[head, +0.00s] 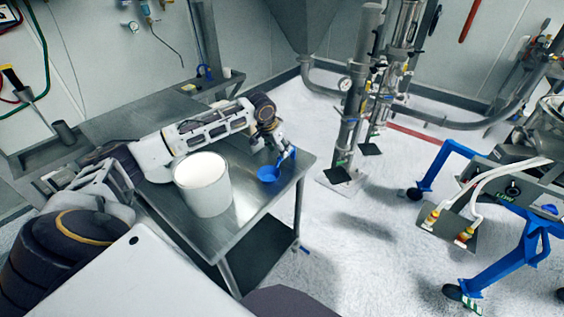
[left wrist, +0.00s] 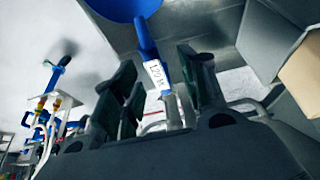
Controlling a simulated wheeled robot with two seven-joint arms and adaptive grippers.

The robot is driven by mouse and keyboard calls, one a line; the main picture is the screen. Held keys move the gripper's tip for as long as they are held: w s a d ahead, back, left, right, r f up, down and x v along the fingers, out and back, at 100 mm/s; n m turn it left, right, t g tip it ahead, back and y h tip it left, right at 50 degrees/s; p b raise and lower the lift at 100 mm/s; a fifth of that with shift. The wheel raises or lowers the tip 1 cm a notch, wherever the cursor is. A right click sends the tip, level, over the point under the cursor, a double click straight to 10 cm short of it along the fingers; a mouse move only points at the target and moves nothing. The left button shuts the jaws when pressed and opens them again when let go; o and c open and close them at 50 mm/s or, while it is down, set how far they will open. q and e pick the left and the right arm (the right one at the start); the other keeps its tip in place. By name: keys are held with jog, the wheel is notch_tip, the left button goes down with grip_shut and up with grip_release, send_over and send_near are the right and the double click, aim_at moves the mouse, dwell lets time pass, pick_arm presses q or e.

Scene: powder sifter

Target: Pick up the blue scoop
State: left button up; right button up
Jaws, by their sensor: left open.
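The blue scoop (head: 268,174) is at the right part of the metal table, with its round bowl toward the front and its handle rising toward my left gripper (head: 282,152). In the left wrist view, the blue bowl (left wrist: 122,8) is cut off at the top edge. The handle, with a white label (left wrist: 157,75), runs down between the dark fingers of my left gripper (left wrist: 160,72). The fingers are apart on either side of the handle; I cannot tell whether either touches it. My right gripper is in neither view.
A white bucket (head: 205,190) with white contents stands on the metal table (head: 245,216), left of the scoop and in front of my left arm. Vertical pipes (head: 360,100) stand behind right. A blue-legged machine (head: 440,165) is at the right. White floor lies between.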

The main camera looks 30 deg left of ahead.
aim_at(278, 165)
pick_arm(q)
jog(key=shift+w+f, duration=0.15)
jog(key=shift+f, duration=0.25)
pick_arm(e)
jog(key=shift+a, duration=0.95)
pick_arm(q)
jog(key=shift+d+f, duration=0.1)
jog(key=shift+f, duration=0.05)
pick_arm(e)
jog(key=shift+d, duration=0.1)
pick_arm(q)
jog(key=shift+w+d+f, duration=0.1)
jog(key=shift+w+f, duration=0.05)
jog(key=shift+f, duration=0.05)
jog(key=x, duration=0.3)
jog(key=shift+d+f, duration=0.3)
jog(key=shift+w+f, duration=0.15)
jog(key=shift+f, duration=0.25)
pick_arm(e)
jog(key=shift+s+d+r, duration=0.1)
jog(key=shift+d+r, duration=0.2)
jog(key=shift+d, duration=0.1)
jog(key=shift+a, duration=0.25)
